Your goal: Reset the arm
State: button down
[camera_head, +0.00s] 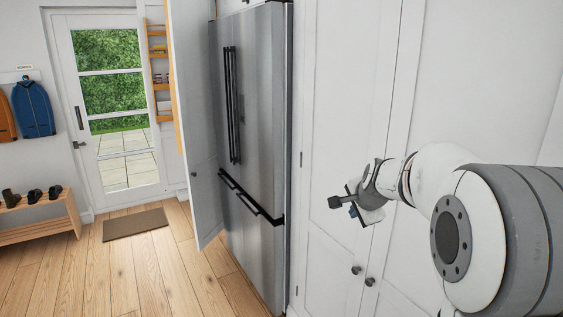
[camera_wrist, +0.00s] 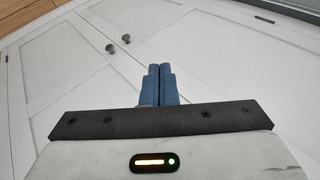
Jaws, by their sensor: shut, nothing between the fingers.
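My arm reaches in from the right in the head view, and my gripper (camera_head: 352,210) hangs in front of the tall white cabinet doors (camera_head: 345,120). In the wrist view my gripper (camera_wrist: 158,72) has its two blue fingers together with nothing between them. Two dark round knobs show beyond the fingertips: the left knob (camera_wrist: 110,48) and the right knob (camera_wrist: 126,38). The fingers look apart from both knobs. The two cabinet doors beside these knobs look shut.
A white door with an orange rack (camera_head: 158,70) on it stands open left of the steel fridge (camera_head: 255,130). Farther back are a glazed door (camera_head: 110,100), a brown mat (camera_head: 135,224), a wooden shoe bench (camera_head: 45,222) and hanging jackets (camera_head: 33,108). The wooden floor between is clear.

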jog(key=s+a+f+n+g, duration=0.1)
jog(key=s+n, duration=0.3)
jog(key=s, duration=0.7)
jog(key=s+a+f+n+g, duration=0.2)
jog(key=s+n, duration=0.3)
jog(key=s, duration=0.6)
jog(key=s+a+f+n+g+b, duration=0.1)
jog(key=s+a+f+n, duration=0.2)
jog(key=s, duration=0.8)
jog(key=shift+s+a+f+n+g, duration=0.3)
jog(key=shift+a+n+g, duration=0.1)
jog(key=shift+n, duration=0.8)
